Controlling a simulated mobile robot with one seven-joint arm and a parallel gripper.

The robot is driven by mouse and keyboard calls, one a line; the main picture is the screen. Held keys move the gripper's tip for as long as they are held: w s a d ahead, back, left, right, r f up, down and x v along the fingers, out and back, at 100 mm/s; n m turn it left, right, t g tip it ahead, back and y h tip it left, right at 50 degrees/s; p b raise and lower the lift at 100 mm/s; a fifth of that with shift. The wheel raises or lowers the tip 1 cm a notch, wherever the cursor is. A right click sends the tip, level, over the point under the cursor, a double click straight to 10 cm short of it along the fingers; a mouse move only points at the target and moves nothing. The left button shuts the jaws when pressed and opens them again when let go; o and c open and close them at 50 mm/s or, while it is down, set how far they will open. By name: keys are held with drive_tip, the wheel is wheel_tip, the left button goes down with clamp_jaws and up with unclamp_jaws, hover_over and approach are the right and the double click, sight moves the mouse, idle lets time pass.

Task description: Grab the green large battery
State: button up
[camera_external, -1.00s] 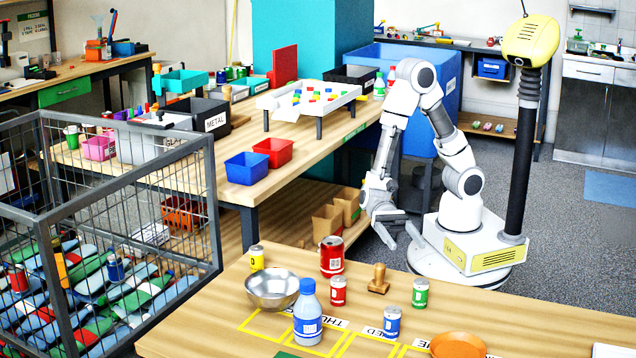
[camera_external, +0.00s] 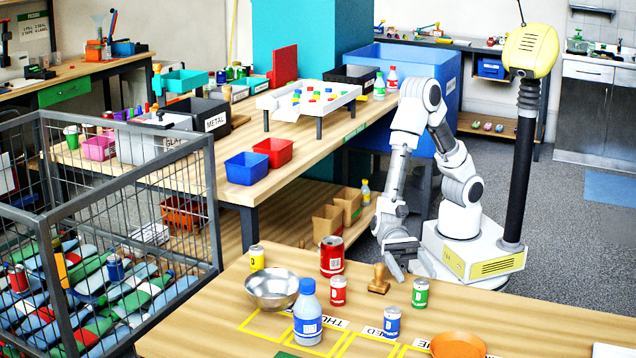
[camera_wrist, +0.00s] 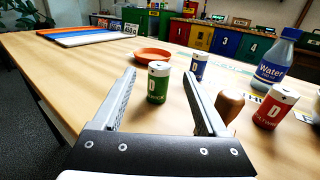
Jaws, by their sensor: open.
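The green large battery (camera_external: 420,293) stands upright on the near wooden table, with a pale top and a white "D" label. In the wrist view the green battery (camera_wrist: 158,84) appears between the lines of my two fingers, toward the far ends. My gripper (camera_external: 411,271) is open and empty, at the table's far edge, just behind and above the battery. In the external view there is a gap between the fingers and the battery. Nothing hides the battery in either view.
A blue battery (camera_external: 392,322), a red battery (camera_external: 338,291) and a wooden stamp-like knob (camera_external: 379,280) stand near it. An orange dish (camera_external: 458,346), a water bottle (camera_external: 308,313), a metal bowl (camera_external: 271,291) and a large red can (camera_external: 331,256) share the table. The right side is clear.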

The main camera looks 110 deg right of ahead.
sight(421, 285)
drive_tip(key=a, duration=0.1)
drive_tip(key=a+b, duration=0.1)
drive_tip(key=a+f, duration=0.1)
drive_tip(key=shift+w+a, duration=0.25)
drive_tip(key=shift+a, duration=0.15)
drive_tip(key=shift+w+a+r+b, duration=0.15)
drive_tip(key=shift+a+b, duration=0.15)
drive_tip(key=shift+a, duration=0.3)
clamp_jaws()
